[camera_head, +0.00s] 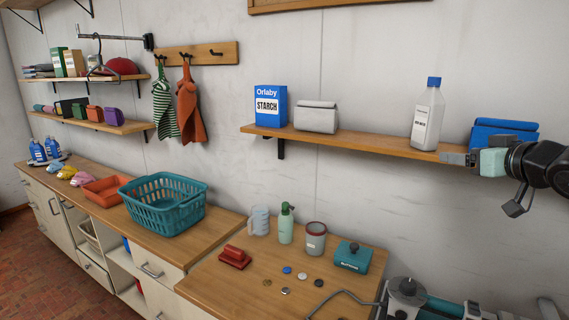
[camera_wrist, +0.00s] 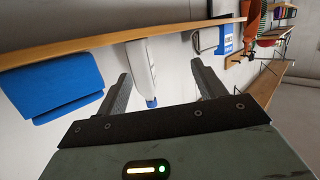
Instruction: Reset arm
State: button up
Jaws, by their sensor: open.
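My gripper (camera_head: 456,158) is at the right of the head view, close to the front edge of the wall shelf (camera_head: 360,140). It is right of and a little below the white bottle with a blue cap (camera_head: 428,115). In the wrist view my gripper (camera_wrist: 162,88) has its two fingers spread wide, with nothing held. There the white bottle (camera_wrist: 140,65) shows upside down beyond the fingers, still on the shelf. A blue folded bag (camera_head: 500,131) stands on the shelf behind my gripper, partly hidden by it.
The shelf also holds a starch box (camera_head: 270,106) and a grey bag (camera_head: 316,117). Open air lies between shelf and counter.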

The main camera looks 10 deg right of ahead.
jog(key=s+a+f+n+g+b, duration=0.1)
jog(key=s+a+f+g+b, duration=0.15)
jog(key=a+f, duration=0.6)
jog(key=s+a+f+n+g+b, duration=0.15)
jog(key=a+f+g, duration=0.35)
jog(key=a, duration=0.6)
jog(key=s+a+f+n+g+b, duration=0.1)
jog(key=s+a+f+g, duration=0.1)
jog(key=s, duration=0.6)
jog(key=s+a+f+n+g+b, duration=0.1)
jog(key=s+a+f+g, duration=0.2)
jog(key=s+a+f, duration=0.2)
jog(key=s+a+f+n+g+b, duration=0.2)
jog(key=s+a+f, duration=0.1)
jog(key=s, duration=0.8)
jog(key=shift+a+f+g, duration=0.25)
jog(key=shift+a+g, duration=0.1)
jog(key=shift+a, duration=0.55)
jog(key=shift+w, duration=0.1)
